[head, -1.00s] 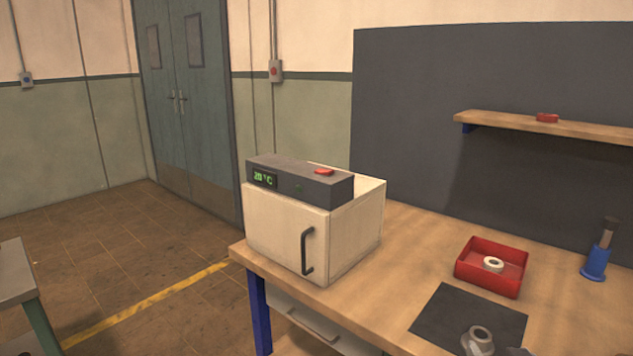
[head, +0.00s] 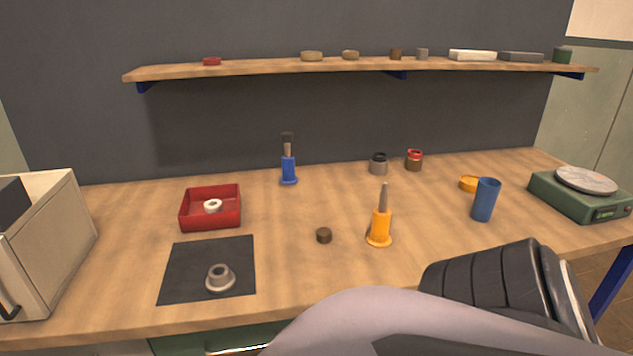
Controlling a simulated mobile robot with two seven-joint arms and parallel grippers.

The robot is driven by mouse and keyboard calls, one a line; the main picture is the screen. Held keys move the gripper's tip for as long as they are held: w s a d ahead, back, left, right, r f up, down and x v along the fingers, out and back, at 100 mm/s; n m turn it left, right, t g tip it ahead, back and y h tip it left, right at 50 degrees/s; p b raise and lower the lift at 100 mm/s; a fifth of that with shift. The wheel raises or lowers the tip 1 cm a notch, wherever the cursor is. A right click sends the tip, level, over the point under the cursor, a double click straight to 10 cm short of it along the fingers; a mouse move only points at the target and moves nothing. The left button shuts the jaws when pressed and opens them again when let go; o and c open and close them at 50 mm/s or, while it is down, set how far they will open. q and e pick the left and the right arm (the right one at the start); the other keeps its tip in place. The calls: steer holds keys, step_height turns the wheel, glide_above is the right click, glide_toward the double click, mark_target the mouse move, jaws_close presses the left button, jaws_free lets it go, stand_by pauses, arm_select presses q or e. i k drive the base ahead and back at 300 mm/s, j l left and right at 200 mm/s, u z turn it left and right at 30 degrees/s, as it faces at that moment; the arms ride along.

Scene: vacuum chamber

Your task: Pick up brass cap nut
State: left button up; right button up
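I cannot tell for sure which piece is the brass cap nut. A small, dark brownish round piece (head: 324,236) lies on the workbench near the middle, left of an orange-handled tool (head: 380,228). On the wall shelf there are two tan, brass-like round pieces, a larger one (head: 311,56) and a smaller one (head: 350,55), with a small brown piece (head: 396,54) to their right. One of my arms crosses the lower right of the head view, but no gripper fingers show. Neither gripper is in view.
A red tray (head: 211,222) holds a white ring. A grey flanged part (head: 220,279) sits on a dark mat (head: 183,270). A blue-handled tool (head: 288,170), blue cup (head: 485,200) and green scale (head: 578,200) stand farther off. The white oven (head: 50,245) is at left.

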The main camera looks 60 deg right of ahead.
mark_target(323, 235)
steer(key=z, duration=0.45)
steer(key=k+l+z, duration=0.1)
steer(key=z, duration=0.75)
steer(key=l+z, duration=0.1)
steer(key=z, duration=0.8)
steer(key=k+l, duration=0.05)
steer(key=l, duration=0.05)
